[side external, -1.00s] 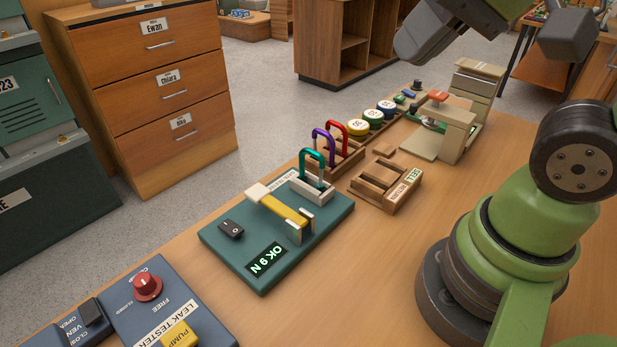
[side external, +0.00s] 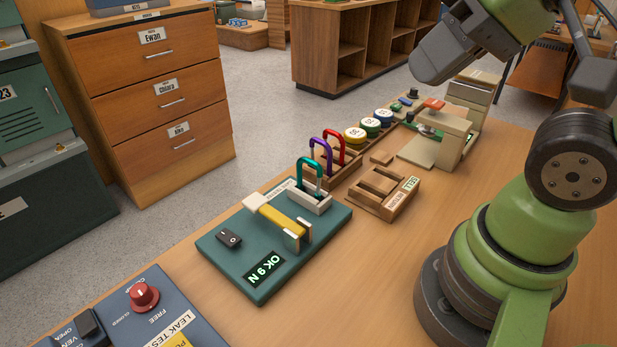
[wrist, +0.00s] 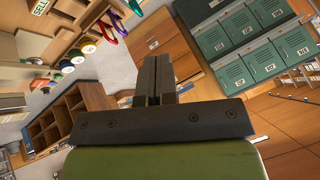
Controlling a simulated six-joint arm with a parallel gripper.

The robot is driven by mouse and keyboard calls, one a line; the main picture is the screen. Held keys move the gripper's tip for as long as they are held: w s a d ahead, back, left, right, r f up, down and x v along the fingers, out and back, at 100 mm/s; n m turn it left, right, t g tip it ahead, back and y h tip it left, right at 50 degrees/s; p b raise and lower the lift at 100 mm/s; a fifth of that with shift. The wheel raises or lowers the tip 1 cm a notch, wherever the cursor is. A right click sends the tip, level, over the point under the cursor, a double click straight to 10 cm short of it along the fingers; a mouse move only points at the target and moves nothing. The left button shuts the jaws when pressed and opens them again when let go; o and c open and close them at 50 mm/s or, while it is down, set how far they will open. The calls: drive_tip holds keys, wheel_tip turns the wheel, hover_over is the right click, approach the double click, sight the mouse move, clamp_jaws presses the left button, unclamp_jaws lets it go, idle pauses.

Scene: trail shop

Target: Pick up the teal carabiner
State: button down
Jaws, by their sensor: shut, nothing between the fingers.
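The teal carabiner (side external: 298,171) stands upright in a pale slotted holder (side external: 318,204) at the back of the teal tester board (side external: 222,258). A small teal piece at the top edge of the wrist view (wrist: 135,7) looks like the same carabiner, cut off by the frame. My gripper (wrist: 153,75) is shut and empty, its dark fingers together in the wrist view. In the side view my grey arm end is high at the upper right, well apart from the carabiner.
Purple (side external: 329,158) and red (side external: 341,150) carabiners stand in a wooden rack behind the teal one. A yellow lever (side external: 277,222) is on the board's front side. A wooden SELL/RETURN tray (side external: 385,192) lies to the right. The leak tester (side external: 150,318) is at lower left.

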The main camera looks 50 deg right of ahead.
drive_tip(key=c, duration=1.8)
unclamp_jaws()
drive_tip(key=o, duration=0.7)
drive_tip(key=n+g+h, duration=0.2)
drive_tip(key=n+g, duration=0.2)
drive_tip(key=g, duration=0.3)
hover_over(308, 158)
wheel_tip(308, 158, down, 12)
drive_tip(key=shift+s+d+f, duration=0.1)
drive_tip(key=shift+f, duration=0.1)
drive_tip(key=f, duration=0.5)
drive_tip(key=shift+w+d+f, duration=0.15)
drive_tip(key=shift+w+f, duration=0.15)
drive_tip(key=shift+w, duration=0.05)
drive_tip(key=shift+s+a+f, duration=0.1)
drive_tip(key=shift+a+f, duration=0.05)
drive_tip(key=shift+f, duration=1.4)
drive_tip(key=shift+s+a+f, duration=0.1)
drive_tip(key=shift+f, duration=1.45)
